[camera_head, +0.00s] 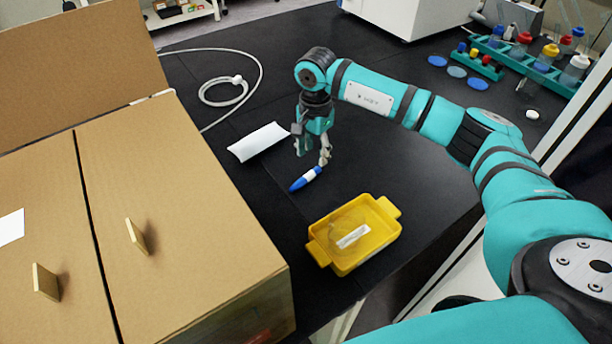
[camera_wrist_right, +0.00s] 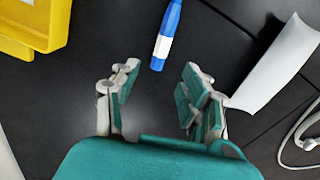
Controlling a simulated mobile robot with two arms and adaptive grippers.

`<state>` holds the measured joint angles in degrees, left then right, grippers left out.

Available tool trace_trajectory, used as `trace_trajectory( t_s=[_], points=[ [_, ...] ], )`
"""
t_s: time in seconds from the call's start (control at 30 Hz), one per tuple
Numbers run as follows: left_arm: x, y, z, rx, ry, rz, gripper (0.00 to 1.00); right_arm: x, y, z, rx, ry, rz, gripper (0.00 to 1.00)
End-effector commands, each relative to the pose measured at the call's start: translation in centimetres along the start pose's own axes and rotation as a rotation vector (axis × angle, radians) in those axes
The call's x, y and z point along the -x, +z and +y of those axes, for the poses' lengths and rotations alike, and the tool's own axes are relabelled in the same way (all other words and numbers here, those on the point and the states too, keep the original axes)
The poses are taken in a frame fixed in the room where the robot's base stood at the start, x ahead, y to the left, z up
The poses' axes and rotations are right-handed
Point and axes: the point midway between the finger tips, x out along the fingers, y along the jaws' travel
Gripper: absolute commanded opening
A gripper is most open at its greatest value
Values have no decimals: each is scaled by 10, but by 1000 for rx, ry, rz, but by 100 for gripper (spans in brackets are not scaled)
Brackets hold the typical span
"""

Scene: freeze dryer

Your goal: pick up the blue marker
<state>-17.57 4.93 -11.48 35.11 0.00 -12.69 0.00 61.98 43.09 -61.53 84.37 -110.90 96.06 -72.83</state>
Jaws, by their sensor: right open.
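The blue marker (camera_head: 306,179) with a white band lies on the black bench top, just in front of my right gripper in the head view. In the right wrist view the marker (camera_wrist_right: 166,36) lies beyond the fingertips, roughly in line with the gap between them and nearer the right finger. My right gripper (camera_head: 313,160) points down with its fingers apart and nothing between them; its open fingers also show in the right wrist view (camera_wrist_right: 160,78). My left gripper is not in view.
A yellow tray (camera_head: 322,258) with a white labelled item stands in front of the marker. A white folded sheet (camera_head: 258,141) lies left of the gripper. A large cardboard-coloured box (camera_head: 190,220) stands at left, and a teal bottle rack (camera_head: 530,70) at back right.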

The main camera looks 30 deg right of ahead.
Motion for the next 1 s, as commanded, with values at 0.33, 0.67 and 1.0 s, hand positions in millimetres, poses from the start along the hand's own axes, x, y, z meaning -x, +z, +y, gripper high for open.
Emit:
trace_trajectory(
  t_s=[0.33,0.67,1.0],
  points=[
    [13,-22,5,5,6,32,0,-31,6,2,1,4,-1,46],
    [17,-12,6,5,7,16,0,-63,6,1,1,-2,0,46],
    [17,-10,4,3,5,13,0,-62,6,1,1,-1,0,22]
  ],
)
